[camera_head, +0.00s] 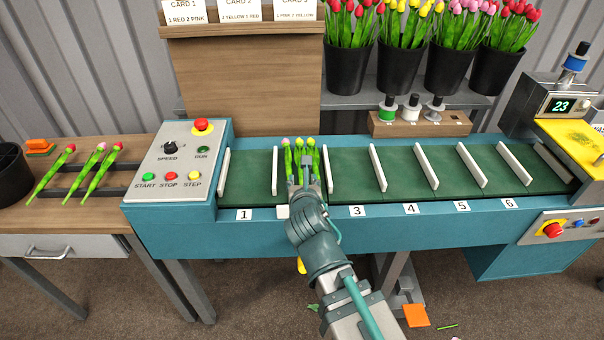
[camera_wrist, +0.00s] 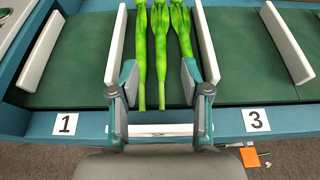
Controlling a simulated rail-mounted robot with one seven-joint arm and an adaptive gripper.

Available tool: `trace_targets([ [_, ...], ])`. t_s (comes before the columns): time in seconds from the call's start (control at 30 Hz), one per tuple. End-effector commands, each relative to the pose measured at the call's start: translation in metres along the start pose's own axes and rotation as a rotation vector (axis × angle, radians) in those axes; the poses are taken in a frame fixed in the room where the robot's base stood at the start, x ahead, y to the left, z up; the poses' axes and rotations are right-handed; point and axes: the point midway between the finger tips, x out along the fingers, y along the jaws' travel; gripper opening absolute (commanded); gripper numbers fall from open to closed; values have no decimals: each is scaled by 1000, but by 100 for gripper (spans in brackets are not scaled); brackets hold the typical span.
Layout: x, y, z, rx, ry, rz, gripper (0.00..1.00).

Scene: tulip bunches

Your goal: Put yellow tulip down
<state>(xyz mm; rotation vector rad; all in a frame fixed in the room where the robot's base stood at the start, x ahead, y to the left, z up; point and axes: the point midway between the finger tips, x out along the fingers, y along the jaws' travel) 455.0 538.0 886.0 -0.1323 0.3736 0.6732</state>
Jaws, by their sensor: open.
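Three tulips (camera_head: 287,158) lie side by side in compartment 2 of the green conveyor, between white dividers. Their small heads look yellow and pink in the head view, with at least one yellow. Their green stems (camera_wrist: 161,55) point toward me in the wrist view; the heads are out of that view. My gripper (camera_head: 305,183) is over the front of this compartment. In the wrist view my gripper (camera_wrist: 159,80) is open, one finger on each side of the stems, with nothing clamped. The right finger is close to the right divider (camera_wrist: 206,45).
Compartment 1 (camera_head: 248,180) and compartment 3 (camera_head: 352,172) on either side are empty. A control box (camera_head: 178,165) stands at the conveyor's left end. Several tulips (camera_head: 98,170) lie on the left wooden table. Black buckets of tulips (camera_head: 347,68) stand behind.

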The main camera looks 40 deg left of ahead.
Motion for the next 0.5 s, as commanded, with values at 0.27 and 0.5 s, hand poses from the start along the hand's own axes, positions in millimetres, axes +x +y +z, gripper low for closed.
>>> trace_targets([
  [0.27,-12,0,-4,2,-6,-5,47],
  [0.5,-23,0,-3,2,-5,-3,47],
])
